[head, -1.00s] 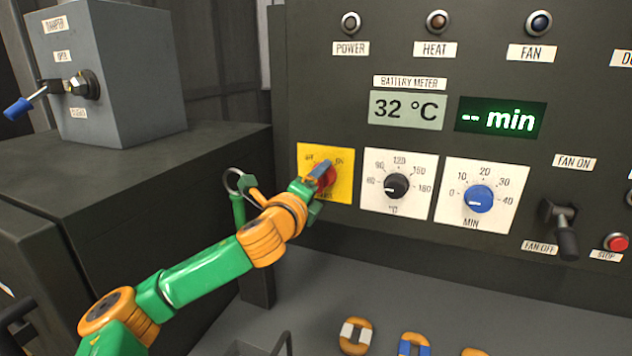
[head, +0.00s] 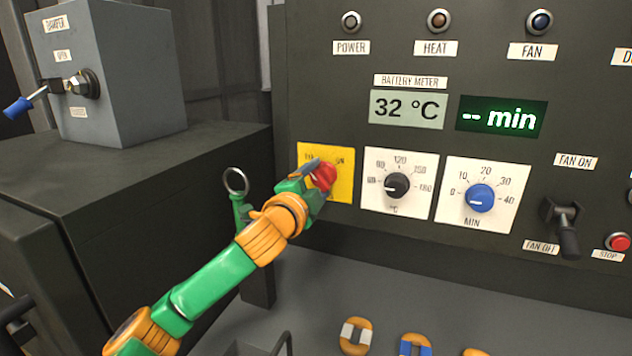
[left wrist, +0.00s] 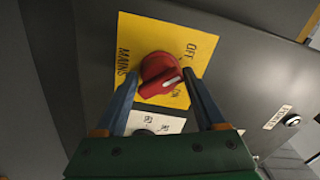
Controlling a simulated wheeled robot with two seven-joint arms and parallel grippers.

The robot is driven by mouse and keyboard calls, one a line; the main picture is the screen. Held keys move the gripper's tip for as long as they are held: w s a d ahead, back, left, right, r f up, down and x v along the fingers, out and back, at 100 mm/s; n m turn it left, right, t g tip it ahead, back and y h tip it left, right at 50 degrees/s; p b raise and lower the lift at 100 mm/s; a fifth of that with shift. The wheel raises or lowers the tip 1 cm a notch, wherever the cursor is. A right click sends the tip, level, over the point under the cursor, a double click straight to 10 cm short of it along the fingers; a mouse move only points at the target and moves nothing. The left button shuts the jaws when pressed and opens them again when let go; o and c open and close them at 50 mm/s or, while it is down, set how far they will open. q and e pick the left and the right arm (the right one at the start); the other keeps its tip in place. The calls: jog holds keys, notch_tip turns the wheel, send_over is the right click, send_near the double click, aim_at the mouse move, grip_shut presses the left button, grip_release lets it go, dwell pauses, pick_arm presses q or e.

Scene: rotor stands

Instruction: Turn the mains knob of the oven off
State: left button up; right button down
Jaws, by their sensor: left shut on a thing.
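The red mains knob (head: 325,176) sits on a yellow plate (head: 345,192) at the left of the oven's front panel. My left gripper (head: 315,174) is at the knob, one blue finger showing across its upper left side. In the left wrist view the red knob (left wrist: 156,76) lies between the two blue fingers, which are shut on it. Its white mark points to the lower right of that picture, nearer the ON label than OFF. The gripper hides part of the plate in the head view. My right gripper is not in view.
A white temperature dial (head: 397,186) and a blue minute knob (head: 479,198) stand just right of the plate. Farther right are a fan lever (head: 566,228) and a red stop button (head: 619,242). A grey damper box (head: 120,90) stands at left.

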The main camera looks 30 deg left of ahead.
pick_arm(q)
jog(key=shift+r+n, duration=0.25)
jog(key=shift+n, duration=0.05)
jog(key=o, duration=1)
jog(key=shift+o, duration=0.7)
jog(key=shift+w+f, duration=0.15)
jog(key=b+v, duration=0.3)
jog(key=v, duration=0.4)
jog(key=shift+d, duration=0.1)
